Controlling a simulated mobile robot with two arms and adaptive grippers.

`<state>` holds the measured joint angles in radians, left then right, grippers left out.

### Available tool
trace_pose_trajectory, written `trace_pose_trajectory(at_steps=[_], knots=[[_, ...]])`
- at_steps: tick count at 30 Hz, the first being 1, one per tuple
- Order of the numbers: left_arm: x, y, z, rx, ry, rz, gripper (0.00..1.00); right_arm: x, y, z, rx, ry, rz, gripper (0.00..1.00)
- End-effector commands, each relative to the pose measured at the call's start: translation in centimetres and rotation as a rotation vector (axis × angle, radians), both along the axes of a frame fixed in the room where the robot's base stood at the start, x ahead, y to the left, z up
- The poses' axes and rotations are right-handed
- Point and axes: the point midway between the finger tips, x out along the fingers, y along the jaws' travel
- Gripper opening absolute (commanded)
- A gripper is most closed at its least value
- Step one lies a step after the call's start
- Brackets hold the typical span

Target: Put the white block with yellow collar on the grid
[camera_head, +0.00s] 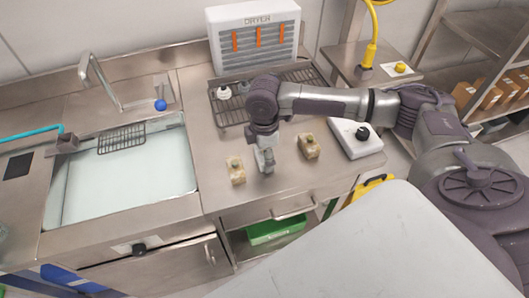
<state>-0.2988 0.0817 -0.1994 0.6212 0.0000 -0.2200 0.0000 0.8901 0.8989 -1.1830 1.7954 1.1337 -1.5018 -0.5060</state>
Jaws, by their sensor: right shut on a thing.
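My right gripper (265,162) points down over the steel counter, between two tan blocks. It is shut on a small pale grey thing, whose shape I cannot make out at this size. One tan block with a yellow-green top (236,171) stands just left of the gripper. The other tan block with a dark knob (309,146) stands to its right. I cannot pick out a white block with yellow collar for certain. My left gripper is not in view.
The dryer (254,36) stands behind the grid. A sink (125,175) with a small wire rack (121,138) and a blue ball (160,105) is at the left. A white box with a black knob (357,141) is at the right.

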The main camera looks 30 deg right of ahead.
Motion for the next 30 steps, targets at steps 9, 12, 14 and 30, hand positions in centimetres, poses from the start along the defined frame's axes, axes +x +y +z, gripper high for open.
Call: trace_pose_trajectory(at_steps=[9,12,14,30], knots=[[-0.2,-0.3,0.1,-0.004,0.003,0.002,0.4,0.0,0.0,-0.2,0.001,0.0,0.0,0.35],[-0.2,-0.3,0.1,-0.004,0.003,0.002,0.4,0.0,0.0,-0.3,0.001,-0.001,0.0,0.8],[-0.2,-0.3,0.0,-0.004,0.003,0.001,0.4,0.0,0.0,-0.3,0.001,0.0,0.0,0.9],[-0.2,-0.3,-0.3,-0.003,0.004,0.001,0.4,0.1,0.0,1.1,0.002,-0.003,-0.001,0.97]])
